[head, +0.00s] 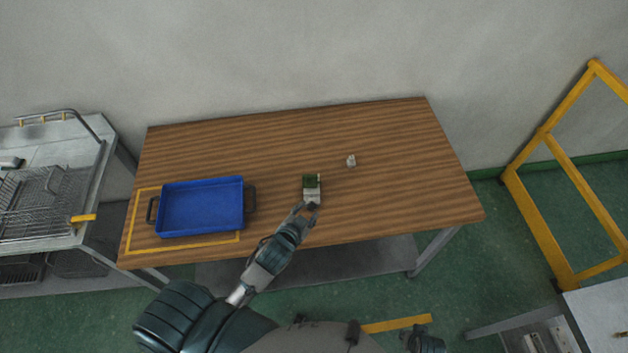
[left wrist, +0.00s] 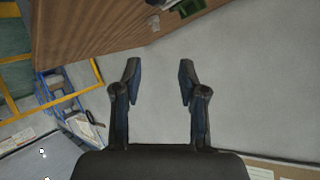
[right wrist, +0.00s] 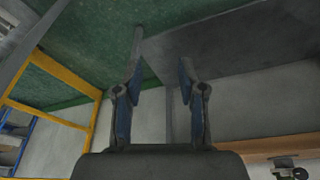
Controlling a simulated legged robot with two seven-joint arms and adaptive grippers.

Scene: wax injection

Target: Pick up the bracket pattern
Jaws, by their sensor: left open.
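A small block, dark green on top with a pale grey lower part (head: 312,184), stands on the wooden table. A smaller pale grey piece (head: 351,160) stands behind it to the right. I cannot tell for sure which is the bracket pattern. My left gripper (head: 312,206) is open at the near side of the green-topped block; contact cannot be made out. In the left wrist view, the open fingers (left wrist: 160,70) have nothing between them; the green-topped block (left wrist: 187,7) is cut by the top edge, and the pale piece (left wrist: 153,22) shows. My right gripper (right wrist: 162,75) is open and empty, below the tabletop.
A blue tray (head: 243,207) with dark handles sits inside a yellow outline at the table's left. The wooden table (head: 410,180) is clear on the right. A metal rack station (head: 95,160) stands at left, a yellow frame (head: 540,220) at right.

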